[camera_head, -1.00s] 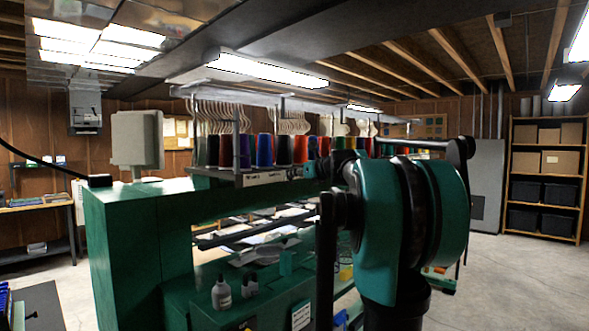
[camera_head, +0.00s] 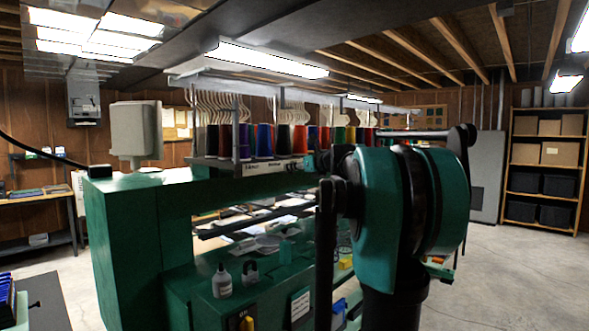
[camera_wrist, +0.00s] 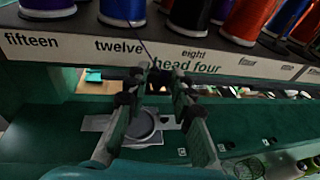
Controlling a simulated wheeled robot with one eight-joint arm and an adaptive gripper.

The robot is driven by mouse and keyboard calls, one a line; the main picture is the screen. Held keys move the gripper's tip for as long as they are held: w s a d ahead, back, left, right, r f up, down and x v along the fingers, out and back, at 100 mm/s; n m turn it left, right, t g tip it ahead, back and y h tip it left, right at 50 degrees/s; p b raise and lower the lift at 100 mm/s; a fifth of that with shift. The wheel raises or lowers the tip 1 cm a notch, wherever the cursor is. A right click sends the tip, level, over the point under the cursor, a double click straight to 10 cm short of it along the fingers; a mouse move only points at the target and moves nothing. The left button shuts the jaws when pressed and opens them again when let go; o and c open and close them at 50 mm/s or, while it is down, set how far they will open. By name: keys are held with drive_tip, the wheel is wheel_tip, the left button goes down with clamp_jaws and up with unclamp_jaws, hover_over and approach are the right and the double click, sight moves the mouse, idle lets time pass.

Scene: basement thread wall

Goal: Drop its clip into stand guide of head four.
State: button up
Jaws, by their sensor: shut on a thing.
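In the wrist view my gripper (camera_wrist: 158,82) points at the front of a long rail of thread cones. Its two fingers close in on something small and dark at the tips, in the place of the clip; its shape is too small to make out. A thin dark thread runs up from there towards the cones. The green label "head four" (camera_wrist: 185,66) is on the white label strip, just above and right of the fingertips. I cannot make out the stand guide itself. In the head view my arm hides much of the gripper.
Cones of several colours stand on the green machine's rack (camera_head: 240,165), with labels "fifteen", "twelve" and "eight" near head four (camera_wrist: 118,46). Shelves (camera_head: 543,170) stand at the right, beyond open floor.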

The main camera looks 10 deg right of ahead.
drive_tip(key=shift+f, duration=0.1)
drive_tip(key=o, duration=0.8)
